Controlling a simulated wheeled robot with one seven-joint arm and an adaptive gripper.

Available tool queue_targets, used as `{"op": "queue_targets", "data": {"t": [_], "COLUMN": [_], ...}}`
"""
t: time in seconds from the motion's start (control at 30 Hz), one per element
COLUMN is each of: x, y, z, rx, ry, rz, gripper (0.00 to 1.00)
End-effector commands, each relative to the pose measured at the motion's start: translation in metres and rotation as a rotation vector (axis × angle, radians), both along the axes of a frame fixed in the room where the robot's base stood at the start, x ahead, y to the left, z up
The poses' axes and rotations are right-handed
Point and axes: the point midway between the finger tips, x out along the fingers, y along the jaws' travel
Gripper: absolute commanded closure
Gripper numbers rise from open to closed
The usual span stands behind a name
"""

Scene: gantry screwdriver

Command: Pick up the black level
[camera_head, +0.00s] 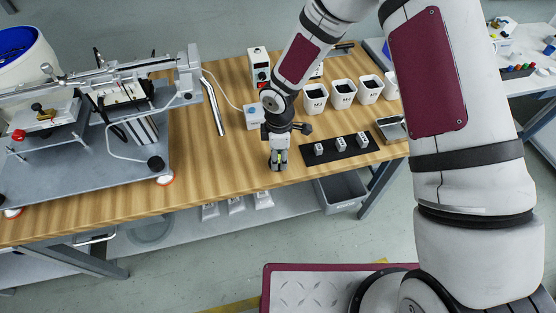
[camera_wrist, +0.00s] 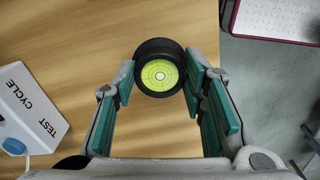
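The black level (camera_wrist: 143,52) is a round black puck with a yellow-green bullseye face, at the top centre of the wrist view. It sits at the fingertips of my gripper (camera_wrist: 160,82), whose green-padded fingers stand on both sides of it. The right pad meets or overlaps its edge, and the left pad is very close. I cannot tell whether both pads press on it. In the head view my gripper (camera_head: 278,163) points down at the front edge of the wooden table (camera_head: 225,165) and mostly hides the level.
A white "TEST CYCLE" box (camera_wrist: 30,105) lies left of my gripper. A black mat (camera_head: 352,149) with three small blocks is to the right, with white cups (camera_head: 343,94) behind. A large gantry machine (camera_head: 90,170) fills the table's left. The front edge is close.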

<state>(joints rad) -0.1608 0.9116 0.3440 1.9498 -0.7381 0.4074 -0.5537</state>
Motion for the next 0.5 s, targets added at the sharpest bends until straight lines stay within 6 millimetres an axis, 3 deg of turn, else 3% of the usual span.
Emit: {"op": "queue_targets", "data": {"t": [0.07, 0.5], "x": [-0.0001, 0.0007], "y": [-0.0002, -0.0006], "z": [-0.0002, 0.0054], "rx": [0.0, 0.0], "ry": [0.0, -0.001], "rz": [0.0, -0.001], "gripper": [0.91, 0.91]}}
